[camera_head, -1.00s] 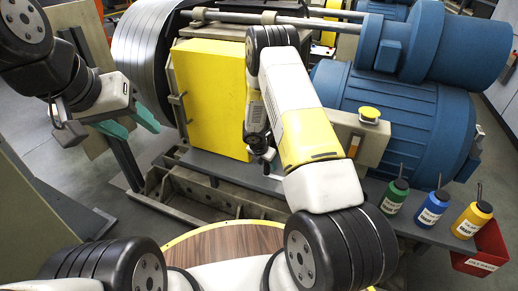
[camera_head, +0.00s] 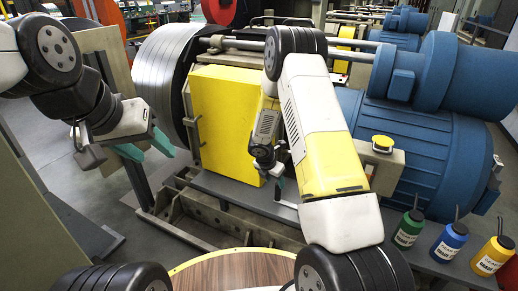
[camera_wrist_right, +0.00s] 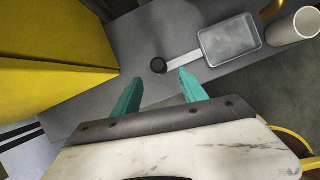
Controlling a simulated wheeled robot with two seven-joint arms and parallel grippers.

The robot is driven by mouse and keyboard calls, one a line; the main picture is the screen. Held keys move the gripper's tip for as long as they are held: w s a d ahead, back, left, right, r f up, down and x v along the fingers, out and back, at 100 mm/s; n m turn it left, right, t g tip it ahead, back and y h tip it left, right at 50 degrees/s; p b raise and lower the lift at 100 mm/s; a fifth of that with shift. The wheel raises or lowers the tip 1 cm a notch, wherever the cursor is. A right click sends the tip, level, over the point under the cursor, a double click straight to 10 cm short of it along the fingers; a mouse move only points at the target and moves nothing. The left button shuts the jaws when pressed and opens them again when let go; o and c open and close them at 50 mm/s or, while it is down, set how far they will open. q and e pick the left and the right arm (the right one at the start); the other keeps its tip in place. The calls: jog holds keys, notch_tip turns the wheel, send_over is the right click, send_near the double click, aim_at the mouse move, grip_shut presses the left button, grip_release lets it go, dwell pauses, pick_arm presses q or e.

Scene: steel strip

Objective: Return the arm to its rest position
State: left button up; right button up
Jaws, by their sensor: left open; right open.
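My left arm comes in from the left in the head view. Its gripper (camera_head: 146,147) has teal fingers spread apart, with nothing between them, in front of the steel coil. My right arm reaches forward over the middle, in front of the yellow machine housing (camera_head: 222,115). The right gripper (camera_head: 277,192) is mostly hidden behind my arm there. In the right wrist view its two teal fingers (camera_wrist_right: 155,92) are apart and empty above a grey surface (camera_wrist_right: 130,40).
The right wrist view shows a metal tray (camera_wrist_right: 230,40) and a white cylinder (camera_wrist_right: 293,25). In the head view, green (camera_head: 408,229), blue (camera_head: 449,243) and yellow (camera_head: 492,256) bottles stand at the right. A blue motor (camera_head: 420,140) and the steel coil (camera_head: 160,70) stand behind.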

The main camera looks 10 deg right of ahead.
jog(key=s+d+r+m, duration=0.1)
jog(key=s+r+m, duration=0.25)
jog(key=r, duration=0.45)
jog(key=s+d+r+m+t, duration=0.1)
jog(key=s+r+m, duration=0.1)
jog(key=r+m, duration=0.5)
jog(key=s+d+r+m, duration=0.1)
jog(key=s+r+m, duration=0.2)
jog(key=r, duration=0.7)
jog(key=s+a+r+m+y, duration=0.1)
jog(key=s+r+m, duration=0.3)
jog(key=s, duration=0.3)
jog(key=s+a+r+m+t+y, duration=0.1)
jog(key=s+r+m, duration=0.3)
jog(key=s, duration=0.4)
jog(key=s+a+r+m+t+y, duration=0.1)
jog(key=s+a+r+m+y, duration=0.2)
jog(key=s+r+m, duration=0.2)
jog(key=shift+s+a+r, duration=0.25)
jog(key=shift+s, duration=1)
